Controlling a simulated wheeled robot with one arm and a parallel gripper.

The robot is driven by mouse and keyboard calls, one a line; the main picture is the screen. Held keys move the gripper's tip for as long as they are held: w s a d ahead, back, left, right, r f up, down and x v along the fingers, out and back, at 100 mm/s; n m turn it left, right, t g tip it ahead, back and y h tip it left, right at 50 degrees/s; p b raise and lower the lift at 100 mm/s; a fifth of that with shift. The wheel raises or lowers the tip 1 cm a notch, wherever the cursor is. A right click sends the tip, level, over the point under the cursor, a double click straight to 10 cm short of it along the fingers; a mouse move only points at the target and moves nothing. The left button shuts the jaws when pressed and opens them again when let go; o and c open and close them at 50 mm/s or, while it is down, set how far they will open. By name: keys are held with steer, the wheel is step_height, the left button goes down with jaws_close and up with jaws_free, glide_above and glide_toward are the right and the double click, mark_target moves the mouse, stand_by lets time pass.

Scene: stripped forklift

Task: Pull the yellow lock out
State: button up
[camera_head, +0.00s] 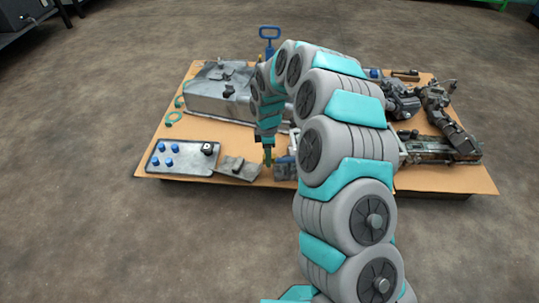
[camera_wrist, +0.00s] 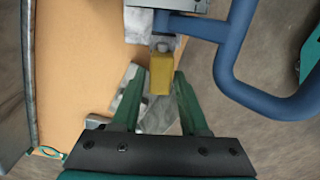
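The yellow lock (camera_wrist: 161,74) is a small block in the wrist view, attached at its top to a grey metal piece (camera_wrist: 163,43) beside a blue part. My gripper (camera_wrist: 158,71) is open. Its two green fingers stand left and right of the lock in the picture, with a visible gap on each side. I cannot tell how far the lock is in depth from the fingertips. In the head view my gripper (camera_head: 267,158) points down near the front edge of the board; the lock is too small to make out there.
A blue bent handle (camera_wrist: 228,70) is close on the right in the wrist view. A grey tray (camera_head: 183,170) with several blue caps lies at the board's left front. A large metal cover (camera_head: 205,93) lies behind it. Machine parts (camera_head: 440,150) crowd the right.

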steer(key=shift+r+p, duration=0.5)
steer(key=shift+r, duration=3.4)
steer(key=s+d+r+m+p, duration=0.3)
steer(key=s+d+r+m, duration=0.15)
steer(key=s+r, duration=0.5)
steer(key=s+d+r+m+p, duration=0.2)
steer(key=s+d+r+m, duration=0.25)
steer(key=s+r, duration=0.45)
steer(key=s+d+r+m+g+p, duration=0.1)
steer(key=s+d+m, duration=0.4)
steer(key=s, duration=0.6)
steer(key=s+d+r+m+p, duration=0.4)
steer(key=s+d+r+m, duration=0.1)
steer(key=s, duration=0.6)
steer(key=shift+s+r+m+g, duration=0.2)
steer(key=shift+r+m+g, duration=0.2)
steer(key=shift+r, duration=0.4)
